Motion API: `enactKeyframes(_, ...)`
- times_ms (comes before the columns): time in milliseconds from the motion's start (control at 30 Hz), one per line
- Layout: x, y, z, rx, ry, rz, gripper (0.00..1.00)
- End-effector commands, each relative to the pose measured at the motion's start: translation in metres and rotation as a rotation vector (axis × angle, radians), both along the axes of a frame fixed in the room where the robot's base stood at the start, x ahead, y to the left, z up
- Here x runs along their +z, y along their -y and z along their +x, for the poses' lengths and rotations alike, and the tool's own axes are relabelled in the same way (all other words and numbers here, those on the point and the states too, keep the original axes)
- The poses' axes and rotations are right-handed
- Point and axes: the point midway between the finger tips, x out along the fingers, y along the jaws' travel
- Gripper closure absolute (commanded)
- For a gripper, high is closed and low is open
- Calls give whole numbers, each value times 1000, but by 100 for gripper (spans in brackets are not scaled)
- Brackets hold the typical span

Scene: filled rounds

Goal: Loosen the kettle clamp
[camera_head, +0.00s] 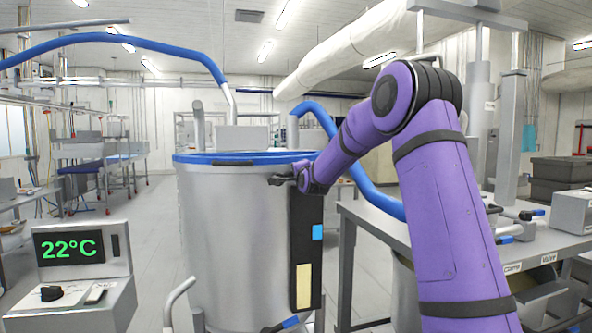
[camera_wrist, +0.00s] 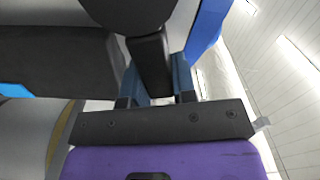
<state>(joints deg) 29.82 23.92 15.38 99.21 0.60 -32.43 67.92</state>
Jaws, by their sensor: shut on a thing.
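The kettle (camera_head: 235,245) is a large silver cylinder with a blue rim, upright in the middle of the head view. My gripper (camera_head: 288,177) is at the upper right of its wall, just below the rim. In the wrist view my gripper (camera_wrist: 157,92) is shut on the black clamp (camera_wrist: 152,62), with a finger on each side of it. The blue rim (camera_wrist: 207,28) shows beside the clamp there. In the head view the clamp is mostly hidden by my gripper, and I cannot tell whether it is tight or loose.
A black upright panel (camera_head: 305,270) with blue and cream patches is on the kettle's right side. A display reading 22°C (camera_head: 69,246) stands at lower left. A steel table (camera_head: 375,222) is at right. A blue hose (camera_head: 125,39) arches overhead.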

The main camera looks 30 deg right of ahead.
Motion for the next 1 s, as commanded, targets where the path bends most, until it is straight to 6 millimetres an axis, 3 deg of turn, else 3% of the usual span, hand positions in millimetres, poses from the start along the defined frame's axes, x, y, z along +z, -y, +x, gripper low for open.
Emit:
enactKeyframes(400, -19, 4, -1, -1, 63, 225, 100)
enactKeyframes(1000, -23, 3, -1, -2, 77, 277, 100)
